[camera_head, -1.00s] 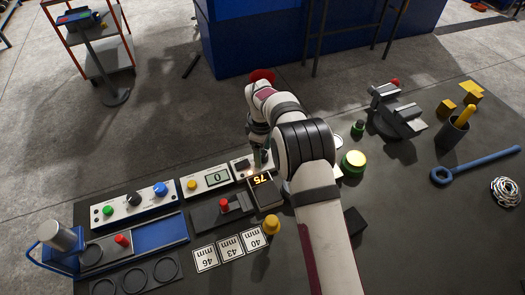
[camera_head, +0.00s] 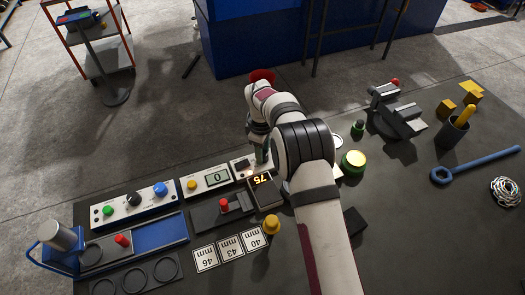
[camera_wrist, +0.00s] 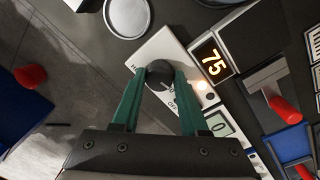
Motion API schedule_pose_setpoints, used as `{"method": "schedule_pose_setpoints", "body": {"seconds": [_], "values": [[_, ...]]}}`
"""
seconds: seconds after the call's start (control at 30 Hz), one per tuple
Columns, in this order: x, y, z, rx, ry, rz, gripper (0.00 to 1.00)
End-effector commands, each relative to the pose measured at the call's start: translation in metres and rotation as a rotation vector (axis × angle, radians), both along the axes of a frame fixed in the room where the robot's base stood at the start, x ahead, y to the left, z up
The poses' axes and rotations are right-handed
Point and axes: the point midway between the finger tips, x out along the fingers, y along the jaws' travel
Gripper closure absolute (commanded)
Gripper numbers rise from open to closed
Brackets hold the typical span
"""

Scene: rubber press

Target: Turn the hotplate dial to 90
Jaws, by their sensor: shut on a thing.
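The hotplate panel (camera_wrist: 172,48) is white, with a dark round dial (camera_wrist: 159,70) on it, seen in the wrist view. My gripper (camera_wrist: 160,80) has its two green fingers closed around the dial, one on each side. A display (camera_wrist: 213,64) beside it reads 75 in orange digits. The same display shows in the head view (camera_head: 263,181), also at 75. A small lit lamp (camera_wrist: 201,85) glows next to the dial. In the head view my arm hides most of the hotplate panel and the dial.
A panel with a yellow button and a screen reading 0 (camera_head: 217,178) stands left of the display. A dark press with a red knob (camera_head: 224,204) is in front of it. A yellow-green button (camera_head: 353,162) and a vise-like fixture (camera_head: 397,112) stand to the right.

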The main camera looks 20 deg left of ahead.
Motion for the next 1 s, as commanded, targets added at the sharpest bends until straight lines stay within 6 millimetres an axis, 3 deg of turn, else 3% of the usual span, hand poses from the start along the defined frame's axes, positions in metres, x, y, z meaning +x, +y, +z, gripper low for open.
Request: {"method": "schedule_pose_setpoints", "body": {"seconds": [0.27, 1.0], "values": [[-0.0004, 0.0009, 0.0001, 0.000, 0.002, -0.163, 1.00], [0.0009, 0.0021, 0.0006, 0.001, 0.000, -0.863, 1.00]]}}
